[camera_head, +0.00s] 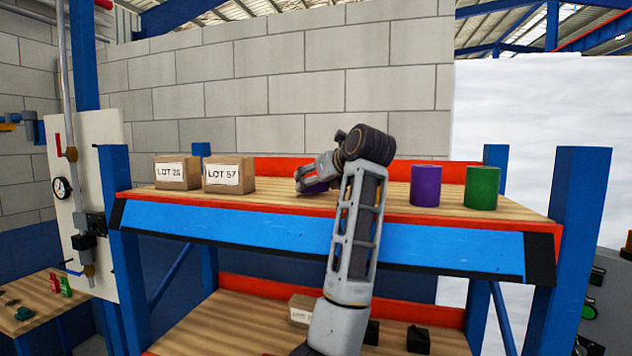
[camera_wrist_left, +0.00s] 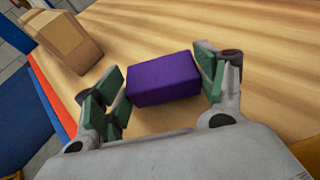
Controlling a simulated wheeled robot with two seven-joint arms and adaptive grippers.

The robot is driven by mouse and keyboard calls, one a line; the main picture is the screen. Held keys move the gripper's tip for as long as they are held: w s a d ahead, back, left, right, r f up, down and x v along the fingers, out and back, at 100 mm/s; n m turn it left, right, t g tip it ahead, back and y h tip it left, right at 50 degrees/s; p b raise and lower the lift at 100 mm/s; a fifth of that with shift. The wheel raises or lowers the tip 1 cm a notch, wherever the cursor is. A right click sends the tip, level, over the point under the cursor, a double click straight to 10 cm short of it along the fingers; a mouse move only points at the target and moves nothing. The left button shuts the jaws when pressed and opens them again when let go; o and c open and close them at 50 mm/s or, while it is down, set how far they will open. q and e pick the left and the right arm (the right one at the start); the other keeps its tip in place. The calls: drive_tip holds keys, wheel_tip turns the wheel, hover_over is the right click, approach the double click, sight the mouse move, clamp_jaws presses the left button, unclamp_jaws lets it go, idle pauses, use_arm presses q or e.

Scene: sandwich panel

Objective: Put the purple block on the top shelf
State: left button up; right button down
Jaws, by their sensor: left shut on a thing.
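The purple block (camera_wrist_left: 163,79) is between the green-padded fingers of my left gripper (camera_wrist_left: 163,86) in the left wrist view. The fingers are shut on its two ends. In the head view, the purple block (camera_head: 316,188) shows only in part under my left gripper (camera_head: 308,178), at the top shelf (camera_head: 275,205). It is right of the two boxes and left of a purple cylinder (camera_head: 425,186). I cannot tell whether the block touches the boards. My right gripper is not in view.
Cardboard boxes LOT 26 (camera_head: 176,173) and LOT 57 (camera_head: 228,175) stand on the top shelf's left part. A green cylinder (camera_head: 482,188) stands at the right. Blue posts (camera_head: 580,215) flank the shelf. The lower shelf (camera_head: 235,325) holds a box and dark items.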

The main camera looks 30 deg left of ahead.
use_arm(q)
drive_tip(key=shift+f, duration=0.35)
drive_tip(key=shift+f, duration=0.1)
drive_tip(key=o, duration=0.8)
drive_tip(key=b+v, duration=0.3)
drive_tip(key=v, duration=0.7)
drive_tip(key=shift+s+d, duration=0.1)
drive_tip(key=shift+d, duration=0.15)
drive_tip(key=shift+v, duration=0.8)
